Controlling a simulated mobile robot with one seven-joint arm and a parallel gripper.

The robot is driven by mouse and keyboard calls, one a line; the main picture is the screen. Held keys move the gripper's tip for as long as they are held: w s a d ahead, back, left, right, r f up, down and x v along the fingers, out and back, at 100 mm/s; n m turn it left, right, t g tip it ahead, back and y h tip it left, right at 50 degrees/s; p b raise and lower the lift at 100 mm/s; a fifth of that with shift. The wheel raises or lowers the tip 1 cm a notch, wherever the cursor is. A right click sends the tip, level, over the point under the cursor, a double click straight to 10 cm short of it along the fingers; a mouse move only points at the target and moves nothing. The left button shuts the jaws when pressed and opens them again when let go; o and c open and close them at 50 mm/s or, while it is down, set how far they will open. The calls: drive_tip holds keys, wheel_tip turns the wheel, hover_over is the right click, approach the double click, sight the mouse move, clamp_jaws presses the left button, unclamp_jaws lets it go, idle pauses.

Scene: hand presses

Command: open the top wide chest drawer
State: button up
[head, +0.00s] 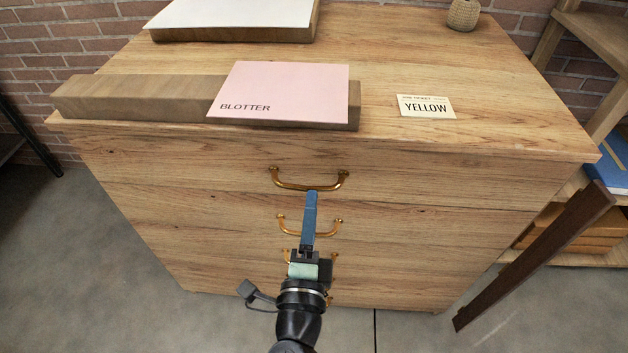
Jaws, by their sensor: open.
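The wooden chest stands in front of me, its top drawer (420,182) closed flush with the front. A curved brass handle (308,182) is at the middle of that drawer. My gripper (311,198) points toward the handle, with its blue fingertip at or just below the handle's bar in the picture. I see the fingers nearly edge-on, so one hides the other. Nothing shows between them, and I cannot tell whether they touch the handle. A second brass handle (325,226) on the drawer below is partly hidden behind my gripper.
On the chest top are a wooden board (130,98), a pink BLOTTER sheet (282,90), a YELLOW card (426,106), a white sheet (235,12) and a small woven pot (463,14). A dark bar (535,255) slants at the right, before shelves (600,40). Floor shows at the left.

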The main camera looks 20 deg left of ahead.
sight(313, 187)
drive_tip(key=shift+p+x, duration=0.3)
drive_tip(key=shift+x, duration=2.25)
clamp_jaws()
